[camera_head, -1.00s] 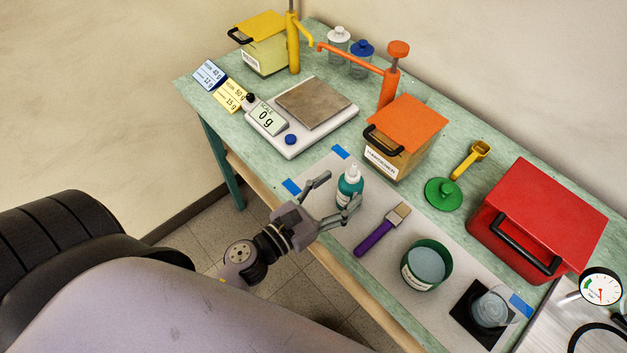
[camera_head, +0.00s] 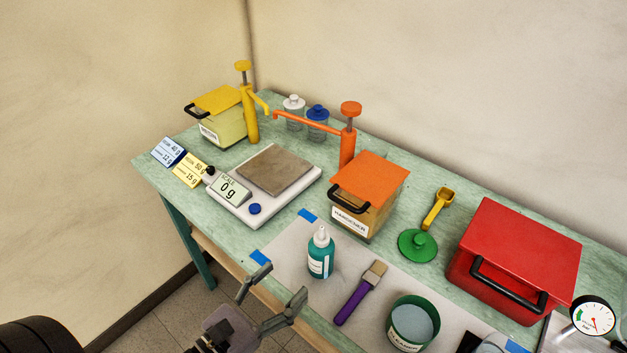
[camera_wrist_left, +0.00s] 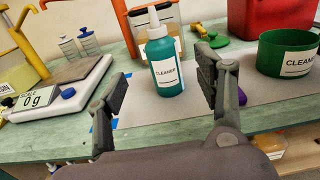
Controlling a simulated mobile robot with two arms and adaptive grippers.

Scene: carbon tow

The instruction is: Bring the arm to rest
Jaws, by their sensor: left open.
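My left gripper (camera_head: 277,287) is open and empty at the front edge of the table, with its two fingers spread. In the left wrist view the fingers (camera_wrist_left: 163,85) show left and right of the teal cleaner bottle (camera_wrist_left: 166,70), which stands upright beyond them and is not gripped. In the head view the bottle (camera_head: 320,258) stands on the grey mat, to the right of and apart from the fingers. Most of my left arm is below the picture. My right gripper is not in view.
A purple brush (camera_head: 358,294) and a green cleaner tub (camera_head: 411,322) lie right of the bottle. The scale (camera_head: 248,208), reading 0 g, orange hardener box (camera_head: 367,185), and red box (camera_head: 520,255) stand behind. Floor (camera_head: 180,315) shows left of the table.

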